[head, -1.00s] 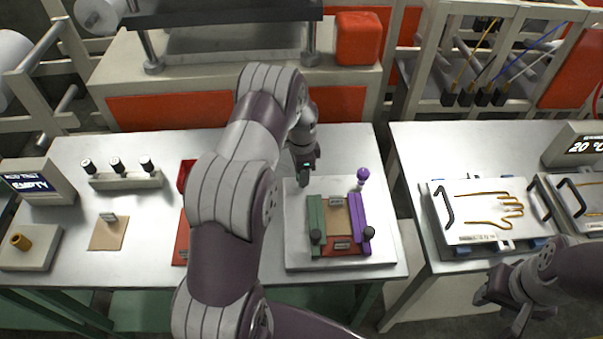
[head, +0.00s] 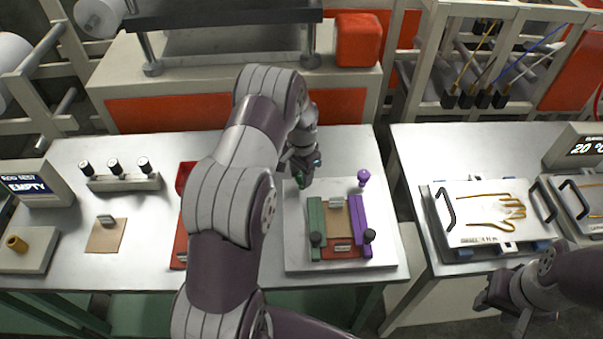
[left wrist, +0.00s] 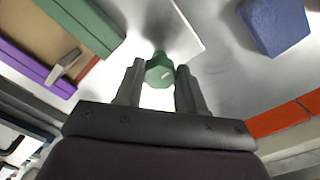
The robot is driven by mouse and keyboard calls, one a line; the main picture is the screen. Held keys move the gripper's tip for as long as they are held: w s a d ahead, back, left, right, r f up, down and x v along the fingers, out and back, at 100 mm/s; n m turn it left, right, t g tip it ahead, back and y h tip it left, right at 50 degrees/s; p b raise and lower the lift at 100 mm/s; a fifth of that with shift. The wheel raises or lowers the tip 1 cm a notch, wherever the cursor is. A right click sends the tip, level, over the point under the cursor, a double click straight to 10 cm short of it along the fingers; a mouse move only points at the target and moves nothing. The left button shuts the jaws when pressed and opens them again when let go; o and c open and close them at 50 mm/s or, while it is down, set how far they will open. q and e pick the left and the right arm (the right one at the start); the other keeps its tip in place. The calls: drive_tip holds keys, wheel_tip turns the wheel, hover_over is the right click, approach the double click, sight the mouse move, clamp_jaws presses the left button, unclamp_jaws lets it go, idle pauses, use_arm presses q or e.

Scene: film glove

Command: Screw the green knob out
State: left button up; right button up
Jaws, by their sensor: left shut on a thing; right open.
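The green knob (left wrist: 159,71) sits between the two fingertips of my left gripper (left wrist: 160,84) in the left wrist view. In the head view my left gripper (head: 303,178) is over the back left corner of the pale plate (head: 378,260), and the knob is hidden there by the gripper. The fixture on the plate has a green bar (head: 315,218) on the left and a purple bar (head: 359,228) on the right. A purple knob (head: 364,177) stands behind the purple bar. My right gripper (head: 492,297) is open and empty, low at the right.
A red part (head: 181,250) lies left of the plate, partly behind my left arm. A gap separates the tables.

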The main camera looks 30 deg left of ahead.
use_arm(q)
drive_tip(key=shift+w+r, duration=0.1)
drive_tip(key=o, duration=1.1)
drive_tip(key=shift+c, duration=0.2)
wheel_tip(320, 180, up, 13)
drive_tip(key=b, duration=0.2)
drive_tip(key=shift+f, duration=0.2)
